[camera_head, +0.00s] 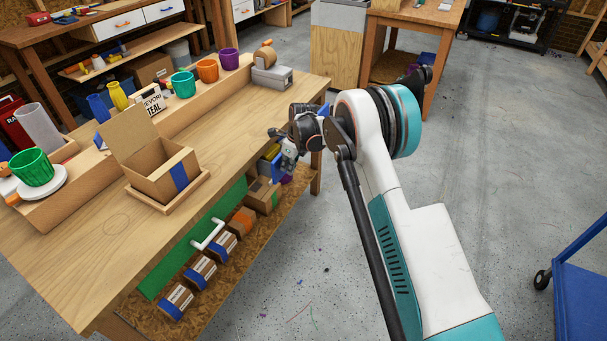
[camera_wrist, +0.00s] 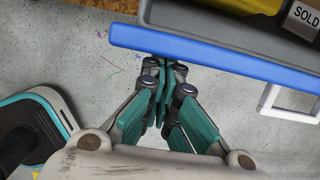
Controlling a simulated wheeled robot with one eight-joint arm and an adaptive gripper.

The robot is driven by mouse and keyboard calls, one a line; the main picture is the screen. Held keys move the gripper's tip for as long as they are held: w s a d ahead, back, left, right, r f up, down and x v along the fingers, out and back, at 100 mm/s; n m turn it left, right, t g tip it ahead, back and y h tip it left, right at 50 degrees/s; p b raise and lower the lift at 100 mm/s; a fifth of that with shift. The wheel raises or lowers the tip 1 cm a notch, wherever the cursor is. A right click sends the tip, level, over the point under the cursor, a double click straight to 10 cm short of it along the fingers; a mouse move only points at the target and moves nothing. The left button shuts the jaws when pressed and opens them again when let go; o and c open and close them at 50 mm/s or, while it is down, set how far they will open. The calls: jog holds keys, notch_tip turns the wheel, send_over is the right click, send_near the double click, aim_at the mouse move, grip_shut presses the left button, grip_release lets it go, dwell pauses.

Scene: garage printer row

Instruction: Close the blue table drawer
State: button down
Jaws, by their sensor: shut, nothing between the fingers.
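The blue table drawer (camera_wrist: 215,62) stands open in the wrist view, its blue front crossing the upper part of the picture. Its white handle (camera_wrist: 290,103) is to the right of my fingers. A grey interior with a yellow thing and a "SOLD" label shows behind the front. My gripper (camera_wrist: 164,66) is shut and empty, with its fingertips at the outer face of the blue front, left of the handle; I cannot tell whether they touch.
The wooden table (camera_head: 105,235) carries an open cardboard box, cups and a raised shelf. A green drawer front (camera_head: 190,245) with a white handle is under the near edge. Small boxes stand on the lower shelf. A blue cart (camera_head: 585,285) is at right.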

jog(key=shift+w+a, duration=0.4)
jog(key=shift+a, duration=0.3)
jog(key=shift+w+a, duration=0.35)
jog(key=shift+a, duration=0.3)
jog(key=shift+d, duration=0.15)
